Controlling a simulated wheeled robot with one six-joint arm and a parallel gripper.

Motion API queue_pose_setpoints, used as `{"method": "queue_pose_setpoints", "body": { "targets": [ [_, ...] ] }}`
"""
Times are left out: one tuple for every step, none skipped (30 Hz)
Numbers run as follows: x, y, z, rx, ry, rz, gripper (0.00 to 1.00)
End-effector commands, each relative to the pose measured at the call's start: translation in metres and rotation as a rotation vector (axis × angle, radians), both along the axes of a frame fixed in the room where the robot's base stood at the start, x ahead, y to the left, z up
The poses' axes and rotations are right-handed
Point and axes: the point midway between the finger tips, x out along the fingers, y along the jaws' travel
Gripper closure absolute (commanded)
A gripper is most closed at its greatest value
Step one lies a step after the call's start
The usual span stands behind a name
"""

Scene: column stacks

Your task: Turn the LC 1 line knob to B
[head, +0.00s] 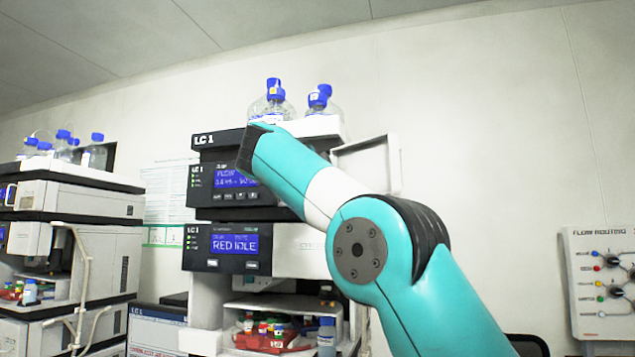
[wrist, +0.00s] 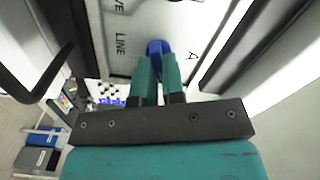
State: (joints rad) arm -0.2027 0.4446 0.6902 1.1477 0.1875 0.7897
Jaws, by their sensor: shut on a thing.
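The blue line knob (wrist: 155,45) sits on a pale panel (wrist: 120,62) in the wrist view, with "LINE" printed to its left and "A" to its right. My gripper (wrist: 157,66) has its two teal fingers closed on the knob from below in the picture. The fingers cover part of the knob, and its pointer direction cannot be made out. No B mark is visible. In the head view the LC 1 stack (head: 235,214) stands left of centre. My arm crosses in front of it and hides the knob and my gripper.
Blue-capped bottles (head: 273,100) stand on top of the stack. An open white door or flap (head: 370,160) juts out at its right. A second instrument stack (head: 75,200) is at the left. A flow routing board (head: 600,285) hangs on the right wall.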

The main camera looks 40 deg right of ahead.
Motion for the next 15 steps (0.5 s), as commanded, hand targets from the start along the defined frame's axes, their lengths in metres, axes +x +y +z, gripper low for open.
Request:
{"method": "queue_pose_setpoints", "body": {
  "targets": [
    [-0.0003,-0.0001,-0.004,0.027,-0.028,-0.003,1.0],
    [-0.0005,-0.0003,-0.004,0.044,-0.049,-0.003,1.0],
    [-0.0007,-0.0003,-0.004,0.065,-0.076,-0.002,1.0],
    [-0.0005,-0.0003,-0.0044,0.08,-0.094,-0.002,1.0],
    [-0.0006,-0.0003,-0.0046,0.094,-0.112,-0.002,1.0],
    [-0.0005,-0.0003,-0.0047,0.112,-0.136,-0.003,1.0],
    [-0.0005,-0.0004,-0.0049,0.125,-0.151,-0.003,1.0],
    [-0.0004,-0.0003,-0.0052,0.137,-0.167,-0.003,1.0],
    [-0.0005,-0.0004,-0.0053,0.152,-0.187,-0.003,1.0],
    [-0.0006,-0.0004,-0.0052,0.164,-0.201,-0.003,1.0],
    [-0.0007,-0.0004,-0.0052,0.173,-0.214,-0.003,1.0],
    [-0.0007,-0.0004,-0.0054,0.186,-0.23,-0.003,1.0],
    [-0.0007,-0.0004,-0.0055,0.194,-0.24,-0.003,1.0],
    [-0.0008,-0.0005,-0.0055,0.203,-0.251,-0.003,1.0],
    [-0.0009,-0.0005,-0.0054,0.212,-0.263,-0.003,1.0]
  ]
}}
